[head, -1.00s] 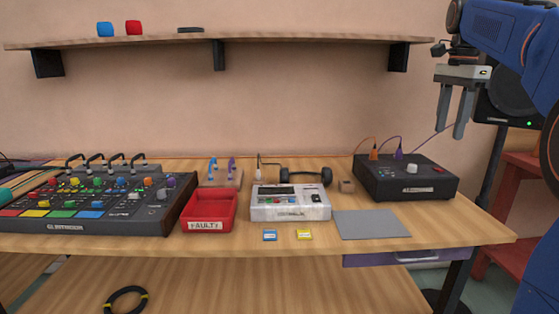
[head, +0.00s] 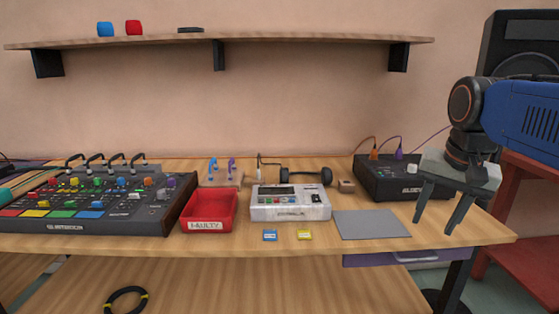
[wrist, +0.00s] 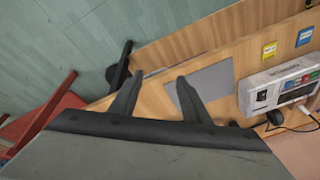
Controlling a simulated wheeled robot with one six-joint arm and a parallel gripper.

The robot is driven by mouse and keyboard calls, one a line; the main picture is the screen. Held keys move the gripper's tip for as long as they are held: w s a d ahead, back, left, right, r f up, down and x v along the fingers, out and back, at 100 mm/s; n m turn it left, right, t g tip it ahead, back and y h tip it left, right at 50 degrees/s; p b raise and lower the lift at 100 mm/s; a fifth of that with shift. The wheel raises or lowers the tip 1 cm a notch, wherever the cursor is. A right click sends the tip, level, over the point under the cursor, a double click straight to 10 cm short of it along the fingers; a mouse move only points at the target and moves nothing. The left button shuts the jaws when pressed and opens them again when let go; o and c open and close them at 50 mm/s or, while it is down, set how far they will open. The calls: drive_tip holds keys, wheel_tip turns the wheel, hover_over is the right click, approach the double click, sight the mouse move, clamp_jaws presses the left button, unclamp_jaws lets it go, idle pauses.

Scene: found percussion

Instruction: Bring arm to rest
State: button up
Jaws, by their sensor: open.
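My gripper (head: 438,208) is at the right of the head view, on my blue arm. Its two grey fingers are spread apart, point down and hold nothing. In the head view it overlaps the right part of the black box with orange and purple plugs (head: 378,181). In the wrist view my gripper (wrist: 156,96) shows its two dark fingers apart, with the grey mat (wrist: 211,82) seen beyond the right finger. The mat (head: 371,225) lies bare on the workbench (head: 270,242).
A white cassette device (head: 290,203), a red bin marked faulty (head: 208,211) and a mixer (head: 85,205) stand on the bench. Blue (head: 270,236) and yellow (head: 305,235) cassettes lie in front. A speaker (head: 520,45) and a red stand (head: 520,220) are at right.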

drive_tip(key=s+a+f+n+t, duration=0.1)
drive_tip(key=s+f+n, duration=0.2)
drive_tip(key=s+f, duration=0.3)
drive_tip(key=s+a+f+n, duration=0.2)
drive_tip(key=s+f, duration=0.4)
drive_tip(key=f, duration=0.4)
drive_tip(key=shift+a+f+n+t, duration=0.3)
drive_tip(key=shift+f+n+t, duration=0.1)
drive_tip(key=shift+n, duration=0.3)
